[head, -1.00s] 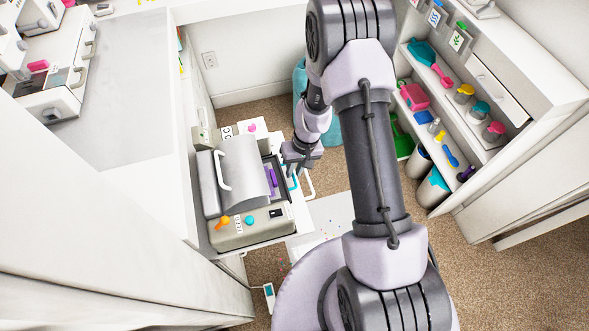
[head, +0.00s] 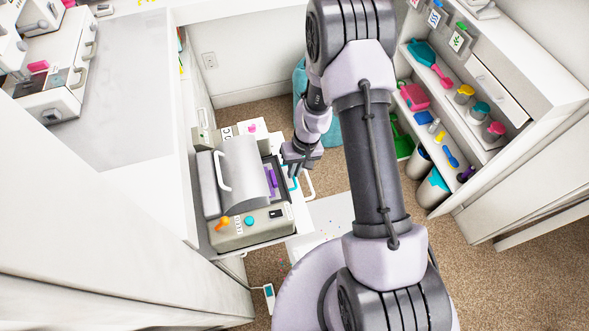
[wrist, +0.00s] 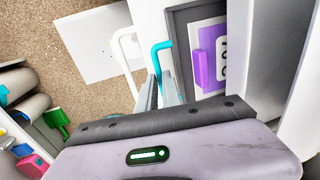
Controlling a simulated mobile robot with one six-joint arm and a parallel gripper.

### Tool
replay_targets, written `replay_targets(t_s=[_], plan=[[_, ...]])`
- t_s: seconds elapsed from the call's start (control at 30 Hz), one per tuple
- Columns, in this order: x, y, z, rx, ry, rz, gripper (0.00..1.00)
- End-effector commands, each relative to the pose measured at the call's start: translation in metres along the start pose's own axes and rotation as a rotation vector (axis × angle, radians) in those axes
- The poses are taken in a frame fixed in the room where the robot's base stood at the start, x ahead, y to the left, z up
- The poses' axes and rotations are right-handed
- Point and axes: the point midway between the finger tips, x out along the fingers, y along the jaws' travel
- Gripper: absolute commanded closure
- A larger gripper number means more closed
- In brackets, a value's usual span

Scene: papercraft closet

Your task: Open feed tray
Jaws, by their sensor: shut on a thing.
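A grey and beige machine (head: 250,228) with a raised curved cover (head: 240,175) stands on a white surface at left of centre in the head view. On its right side is a dark grey tray (wrist: 186,22), with a purple block (wrist: 210,58) and a printed white card in it. A teal handle (wrist: 160,52) sticks out at the tray's side; it also shows in the head view (head: 292,184). My gripper (wrist: 158,88) is shut on the teal handle. The fingertips are partly hidden by the gripper body in the wrist view.
A white handle (wrist: 122,55) is close beside my gripper. Orange (head: 222,224) and teal (head: 249,221) knobs sit on the machine's front. Shelves with colourful tools (head: 465,110) stand at the right.

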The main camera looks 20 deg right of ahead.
Motion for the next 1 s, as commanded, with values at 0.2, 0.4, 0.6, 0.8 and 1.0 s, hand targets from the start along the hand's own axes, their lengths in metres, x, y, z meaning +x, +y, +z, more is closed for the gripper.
replay_targets(t_s=[0.2, 0.4, 0.6, 0.8, 1.0], plan=[[0.0, 0.0, 0.0, 0.0, 0.0, 0.0, 1.0], [0.0, 0.0, 0.0, 0.0, 0.0, 0.0, 1.0], [0.0, 0.0, 0.0, 0.0, 0.001, 0.0, 1.0], [-0.004, 0.024, -0.002, 0.004, 0.003, 0.0, 1.0], [-0.013, 0.07, -0.002, 0.004, 0.004, 0.0, 1.0]])
